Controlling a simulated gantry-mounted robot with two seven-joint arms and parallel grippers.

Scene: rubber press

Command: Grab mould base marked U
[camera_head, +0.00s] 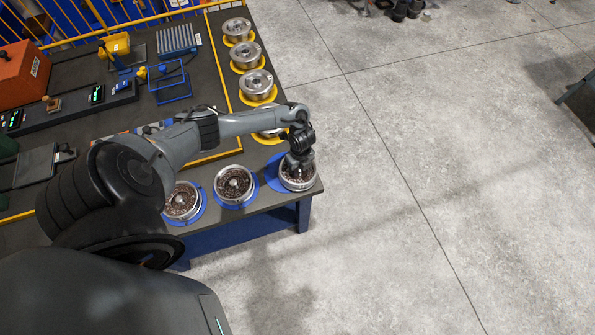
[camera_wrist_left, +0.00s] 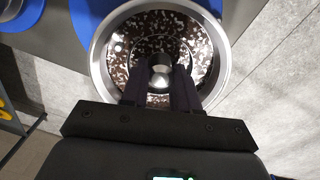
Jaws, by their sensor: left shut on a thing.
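Three round metal mould bases with speckled brown-and-white insides are along the table's near edge. My left gripper (camera_head: 297,168) is over the rightmost mould base (camera_head: 301,185), near the table corner. In the left wrist view this mould base (camera_wrist_left: 98,62) fills the top middle, and my gripper's two dark fingers (camera_wrist_left: 160,80) are shut on its central metal knob (camera_wrist_left: 160,66). The mould base sits off-centre from its blue ring (camera_head: 272,174), to the right of it. The other two are the middle mould base (camera_head: 235,184) and the left mould base (camera_head: 182,200). I cannot read a U mark. My right gripper is not in view.
Several plain metal moulds on yellow rings line the table's right side, such as the far one (camera_head: 237,29). A blue wire frame (camera_head: 170,82), a red box (camera_head: 22,76) and a yellow device (camera_head: 115,45) are on the table (camera_head: 215,85). Open concrete floor (camera_head: 430,180) lies to the right.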

